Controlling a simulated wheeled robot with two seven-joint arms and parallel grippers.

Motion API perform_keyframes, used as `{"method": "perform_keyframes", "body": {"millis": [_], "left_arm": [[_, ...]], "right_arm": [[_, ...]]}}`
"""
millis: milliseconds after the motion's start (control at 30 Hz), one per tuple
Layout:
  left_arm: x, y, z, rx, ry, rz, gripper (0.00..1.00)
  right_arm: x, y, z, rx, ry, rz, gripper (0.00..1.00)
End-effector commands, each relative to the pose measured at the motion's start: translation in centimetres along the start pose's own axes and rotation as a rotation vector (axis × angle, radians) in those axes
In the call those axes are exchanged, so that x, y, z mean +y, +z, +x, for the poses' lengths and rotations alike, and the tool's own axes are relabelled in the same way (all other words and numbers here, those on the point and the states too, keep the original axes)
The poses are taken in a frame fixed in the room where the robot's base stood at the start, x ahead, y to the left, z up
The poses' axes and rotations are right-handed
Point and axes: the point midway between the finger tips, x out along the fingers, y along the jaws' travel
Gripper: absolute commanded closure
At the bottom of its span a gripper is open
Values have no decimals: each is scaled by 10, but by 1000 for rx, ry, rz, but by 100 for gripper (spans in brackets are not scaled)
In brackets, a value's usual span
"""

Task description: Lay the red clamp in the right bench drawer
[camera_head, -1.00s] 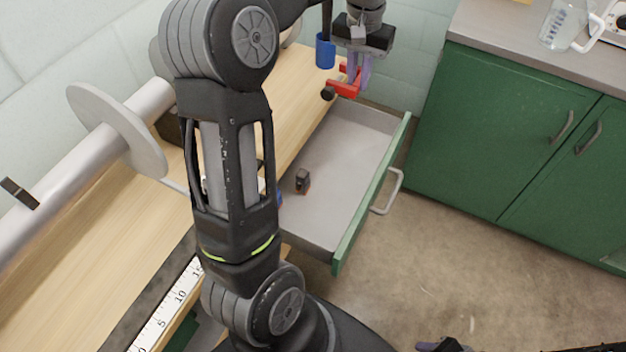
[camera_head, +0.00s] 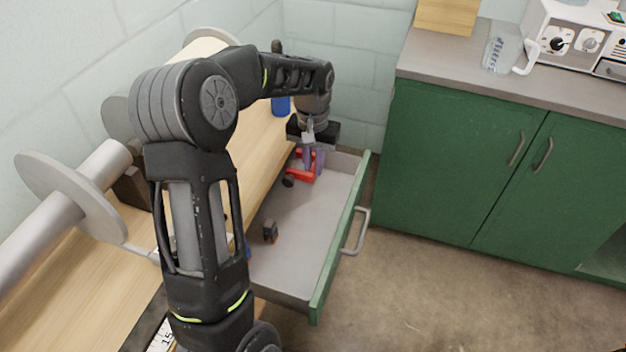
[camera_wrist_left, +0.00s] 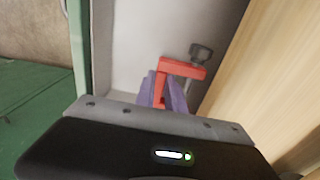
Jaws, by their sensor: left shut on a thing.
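The red clamp (camera_head: 301,175) has a red frame and a dark knob. My left gripper (camera_head: 315,163) is shut on it, with purple fingers around the red frame. In the head view the clamp is at the far end of the open right bench drawer (camera_head: 310,230), within its outline. In the left wrist view the clamp (camera_wrist_left: 184,70) shows between the purple fingers (camera_wrist_left: 163,92), over the pale drawer floor (camera_wrist_left: 135,45). I cannot tell whether it touches the floor. My right gripper is not in view.
A small dark object (camera_head: 270,231) lies in the nearer part of the drawer. The drawer's green front (camera_head: 340,247) has a grey handle (camera_head: 357,232). A wooden bench top (camera_head: 262,150) borders the drawer on the left. A blue cup (camera_head: 281,106) is behind my arm.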

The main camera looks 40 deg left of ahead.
Motion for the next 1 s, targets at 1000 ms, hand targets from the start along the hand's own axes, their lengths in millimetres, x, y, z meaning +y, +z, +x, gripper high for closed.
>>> {"method": "perform_keyframes", "body": {"millis": [1000], "left_arm": [[0, 1, 50, 2, 0, 0, 100]], "right_arm": [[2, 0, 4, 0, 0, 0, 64]]}}
